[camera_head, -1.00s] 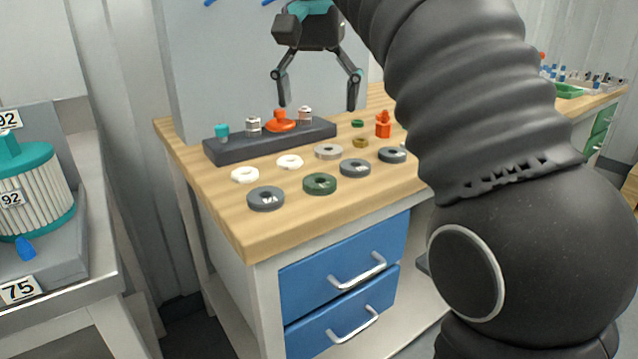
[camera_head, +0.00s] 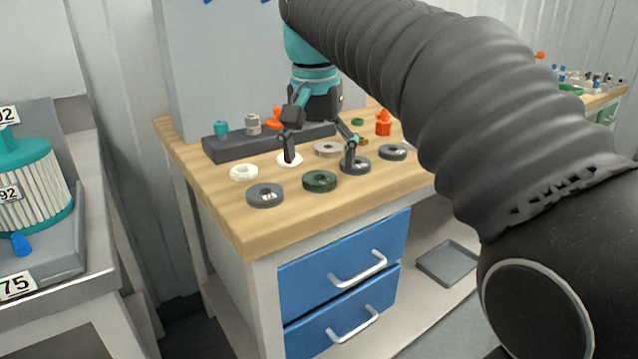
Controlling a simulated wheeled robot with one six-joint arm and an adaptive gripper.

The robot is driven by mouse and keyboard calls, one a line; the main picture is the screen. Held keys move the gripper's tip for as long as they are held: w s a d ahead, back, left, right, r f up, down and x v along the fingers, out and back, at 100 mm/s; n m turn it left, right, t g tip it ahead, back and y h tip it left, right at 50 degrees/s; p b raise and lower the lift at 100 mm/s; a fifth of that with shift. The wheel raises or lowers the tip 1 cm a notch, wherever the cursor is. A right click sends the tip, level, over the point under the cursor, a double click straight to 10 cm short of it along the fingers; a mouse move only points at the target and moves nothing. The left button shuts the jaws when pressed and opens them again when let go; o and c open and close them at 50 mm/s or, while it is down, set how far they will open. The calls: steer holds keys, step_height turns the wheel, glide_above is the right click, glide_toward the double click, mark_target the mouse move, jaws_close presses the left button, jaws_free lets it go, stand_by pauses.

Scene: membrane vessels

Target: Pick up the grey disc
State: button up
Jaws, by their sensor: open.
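My gripper (camera_head: 319,165) is open and points down over the workbench. Its left fingertip overlaps a white ring (camera_head: 289,159) in the picture, and its right fingertip overlaps a dark grey disc (camera_head: 361,166). A light grey disc (camera_head: 328,149) with a central hole lies flat between and slightly behind the fingers. Other dark grey discs lie at the front left (camera_head: 265,195) and to the right (camera_head: 392,152). A green disc (camera_head: 320,181) lies just in front of the gripper. I cannot tell the exact height of the fingertips above the bench. Nothing is held.
A dark block (camera_head: 228,148) with small fittings stands at the back of the wooden bench (camera_head: 225,205). Another white ring (camera_head: 244,172) lies at left. An orange part (camera_head: 383,124) stands at the back right. A teal-capped filter (camera_head: 30,185) stands on the left table.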

mark_target(319, 181)
steer(key=shift+w+f, duration=0.15)
steer(key=shift+f, duration=0.55)
steer(key=shift+w+f, duration=0.1)
steer(key=shift+f, duration=0.6)
steer(key=shift+c, duration=0.2)
steer(key=c, duration=1.2)
steer(key=shift+r, duration=0.1)
